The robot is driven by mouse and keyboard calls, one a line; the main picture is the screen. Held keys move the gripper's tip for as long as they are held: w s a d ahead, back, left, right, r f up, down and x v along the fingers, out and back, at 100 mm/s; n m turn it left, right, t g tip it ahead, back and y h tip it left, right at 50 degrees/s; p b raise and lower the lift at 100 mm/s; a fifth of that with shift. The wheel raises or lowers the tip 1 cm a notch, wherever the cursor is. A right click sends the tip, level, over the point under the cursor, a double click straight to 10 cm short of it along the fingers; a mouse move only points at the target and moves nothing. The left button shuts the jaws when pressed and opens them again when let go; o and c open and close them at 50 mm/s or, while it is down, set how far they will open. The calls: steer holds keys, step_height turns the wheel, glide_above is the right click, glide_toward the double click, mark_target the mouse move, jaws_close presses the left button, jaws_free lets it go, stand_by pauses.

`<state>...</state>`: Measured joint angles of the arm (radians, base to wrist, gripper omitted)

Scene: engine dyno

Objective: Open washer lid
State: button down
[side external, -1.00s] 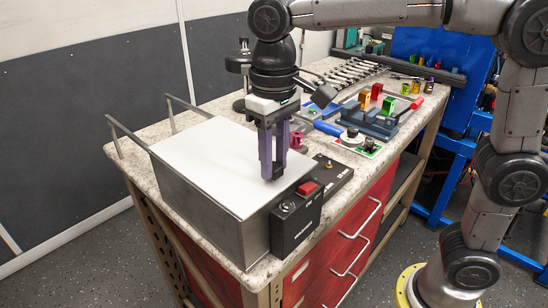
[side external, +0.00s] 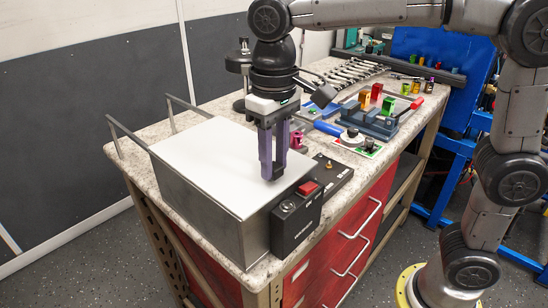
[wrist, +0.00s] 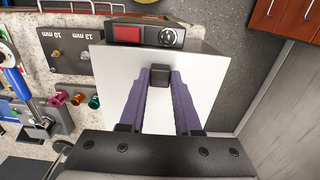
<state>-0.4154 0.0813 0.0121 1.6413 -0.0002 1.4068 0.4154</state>
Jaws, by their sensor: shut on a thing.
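The washer is a grey metal box (side external: 207,216) on the near end of the bench. Its flat white lid (side external: 212,160) lies level on top and looks closed. In the wrist view the white lid (wrist: 115,82) fills the middle. My gripper (side external: 273,175) points down with its purple fingers over the lid's front right edge. In the wrist view my gripper (wrist: 158,76) has its fingertips on both sides of a small black handle (wrist: 158,77) and is shut on it. The fingers hide most of the handle in the side view.
A black control box (side external: 296,222) with a red switch (side external: 307,188) is on the washer's front. Metal rails (side external: 128,137) stand behind the lid. Space above the lid's left part is clear.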

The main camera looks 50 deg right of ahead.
stand_by(0.5)
glide_toward(207, 142)
step_height(207, 142, down, 5)
steer(key=shift+f, duration=0.2)
stand_by(0.5)
steer(key=c, duration=0.6)
jaws_free()
steer(key=shift+r, duration=0.1)
steer(key=shift+w+r, duration=0.1)
steer(key=shift+r, duration=1.3)
steer(key=s+d+r, duration=0.3)
steer(key=s+r, duration=0.7)
steer(key=s, duration=0.3)
steer(key=shift+s+d, duration=0.3)
steer(key=shift+d, duration=0.1)
